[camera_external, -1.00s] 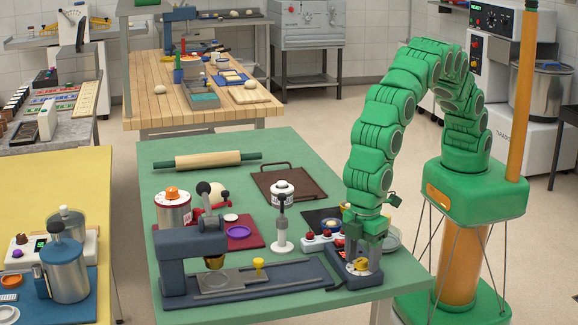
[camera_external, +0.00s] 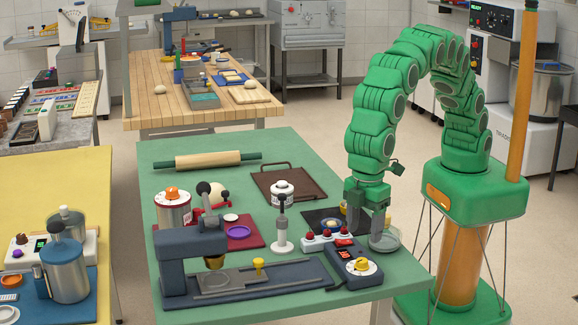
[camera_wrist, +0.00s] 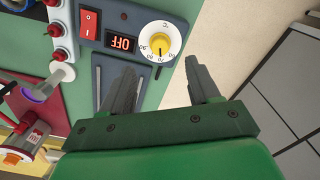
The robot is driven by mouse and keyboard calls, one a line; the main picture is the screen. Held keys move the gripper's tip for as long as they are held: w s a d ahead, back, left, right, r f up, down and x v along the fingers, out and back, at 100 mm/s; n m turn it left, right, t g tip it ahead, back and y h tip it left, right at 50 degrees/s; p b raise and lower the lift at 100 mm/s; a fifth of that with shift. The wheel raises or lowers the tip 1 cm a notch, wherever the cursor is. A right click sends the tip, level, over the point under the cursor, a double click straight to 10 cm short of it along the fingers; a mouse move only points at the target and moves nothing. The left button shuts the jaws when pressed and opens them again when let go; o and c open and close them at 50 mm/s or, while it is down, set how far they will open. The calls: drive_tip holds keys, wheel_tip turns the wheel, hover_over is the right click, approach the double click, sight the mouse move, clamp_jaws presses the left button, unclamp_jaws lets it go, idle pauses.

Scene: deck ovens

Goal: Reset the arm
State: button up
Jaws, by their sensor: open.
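My gripper (camera_external: 367,222) hangs from the green arm above the front right of the green table, over and behind the dark control box. In the wrist view my gripper (camera_wrist: 160,88) has its two grey fingers wide apart with nothing between them. The control box (camera_external: 352,262) has a yellow dial with a white ring; its dial (camera_wrist: 155,42), red rocker switch (camera_wrist: 88,24) and display reading "OFF" (camera_wrist: 123,43) show in the wrist view. The fingers appear clear of the box.
Beside the gripper are a red-button strip (camera_external: 326,238), a dark mat (camera_external: 325,219) and a clear dish (camera_external: 388,240). The table's rear right corner is clear.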

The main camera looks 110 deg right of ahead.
idle(0.3)
drive_tip(key=s+d+r+m, duration=0.1)
drive_tip(key=s+d+r, duration=0.25)
drive_tip(key=d, duration=0.65)
drive_tip(key=s+d+r+m, duration=0.1)
drive_tip(key=s+d+r, duration=0.3)
drive_tip(key=d, duration=0.5)
drive_tip(key=s+d+r+m, duration=0.1)
drive_tip(key=s+d+r, duration=0.2)
drive_tip(key=d+r, duration=0.5)
drive_tip(key=s+d+f, duration=0.1)
drive_tip(key=s+d, duration=0.5)
drive_tip(key=s, duration=0.4)
drive_tip(key=s+d+f+m+g, duration=0.1)
drive_tip(key=s+d, duration=0.4)
drive_tip(key=s, duration=0.5)
drive_tip(key=s+d+m, duration=0.1)
drive_tip(key=s+d, duration=0.5)
drive_tip(key=s, duration=0.3)
drive_tip(key=shift+s+d+f+g, duration=0.3)
drive_tip(key=shift+s+f+g, duration=0.1)
